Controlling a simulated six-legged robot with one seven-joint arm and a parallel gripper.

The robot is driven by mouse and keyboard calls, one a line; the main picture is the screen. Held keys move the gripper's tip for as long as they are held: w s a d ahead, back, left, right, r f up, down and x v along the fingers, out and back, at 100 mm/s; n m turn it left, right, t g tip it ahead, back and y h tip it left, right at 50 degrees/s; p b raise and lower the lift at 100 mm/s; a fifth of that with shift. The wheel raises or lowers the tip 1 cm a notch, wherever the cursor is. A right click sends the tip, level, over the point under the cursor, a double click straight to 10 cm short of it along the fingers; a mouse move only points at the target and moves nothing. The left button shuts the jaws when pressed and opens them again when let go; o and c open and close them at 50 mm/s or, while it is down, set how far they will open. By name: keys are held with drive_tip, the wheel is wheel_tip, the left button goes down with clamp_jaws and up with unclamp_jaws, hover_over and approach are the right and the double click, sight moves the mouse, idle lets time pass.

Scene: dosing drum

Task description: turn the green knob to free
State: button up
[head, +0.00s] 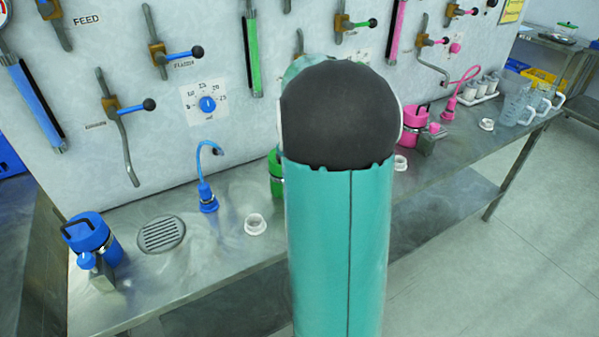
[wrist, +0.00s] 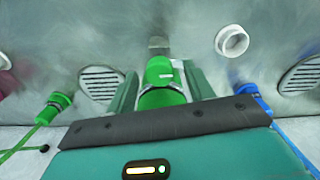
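In the head view my arm covers the middle of the scene. Only a sliver of a green canister (head: 275,172) shows on the bench at its left edge. I cannot make out a green dial knob; the wall behind my arm is hidden. In the wrist view a green cylindrical part (wrist: 160,75) with a grey piece beyond it lies between the two teal fingers of my gripper (wrist: 160,88). The fingers stand apart on either side of it, with a gap at the left. At the right I cannot tell whether finger and part touch.
A blue dial knob (head: 207,103) sits on a numbered plate on the wall. A blue canister (head: 90,238), blue spout (head: 207,195), drain (head: 161,234) and white ring (head: 255,224) stand on the bench. A green hose fitting (wrist: 52,106) shows in the wrist view.

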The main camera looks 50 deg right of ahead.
wheel_tip(320, 180, up, 14)
idle(0.6)
drive_tip(key=shift+f, duration=0.15)
idle(0.3)
drive_tip(key=s+a+n+t, duration=0.1)
drive_tip(key=s+a+t, duration=0.15)
drive_tip(key=a, duration=1.05)
drive_tip(key=s+a+t, duration=0.1)
drive_tip(key=s+a, duration=0.2)
drive_tip(key=a, duration=1)
drive_tip(key=s+a+f+t, duration=0.2)
drive_tip(key=s+a, duration=0.3)
drive_tip(key=a, duration=0.1)
drive_tip(key=shift+a+f+n, duration=0.3)
drive_tip(key=shift+a+f, duration=0.05)
drive_tip(key=shift+f, duration=0.05)
